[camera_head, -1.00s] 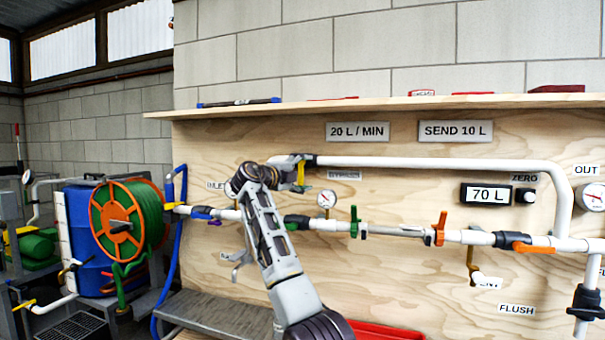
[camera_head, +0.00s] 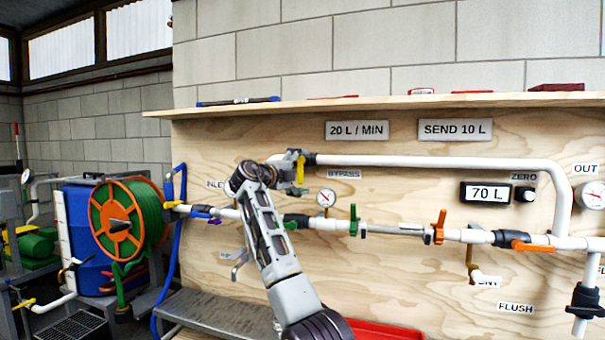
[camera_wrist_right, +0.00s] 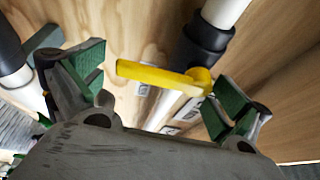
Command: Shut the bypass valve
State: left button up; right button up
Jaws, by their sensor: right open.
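The bypass valve's yellow handle (camera_head: 300,167) is at the left end of the upper white pipe, left of the BYPASS label (camera_head: 344,174). It points downward, across the horizontal pipe. In the right wrist view the yellow handle (camera_wrist_right: 155,74) lies across the pipe line, with its pivot beside a black fitting (camera_wrist_right: 203,45). My right gripper (camera_head: 290,174) is at the handle and partly hides the valve body. Its green-padded fingers (camera_wrist_right: 162,80) are spread apart, with the handle in the gap between them; neither pad clearly touches it. My left gripper is not in view.
The lower pipe (camera_head: 400,231) carries green and orange handles and a gauge (camera_head: 326,197) below the bypass. A plywood shelf (camera_head: 380,103) runs above. A hose reel (camera_head: 117,220) and blue barrel (camera_head: 80,210) stand left. A red tray (camera_head: 385,331) is below.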

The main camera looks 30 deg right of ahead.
jog(key=v, duration=1.1)
jog(key=shift+a, duration=0.35)
jog(key=shift+s+r+n, duration=0.1)
jog(key=shift+n, duration=0.2)
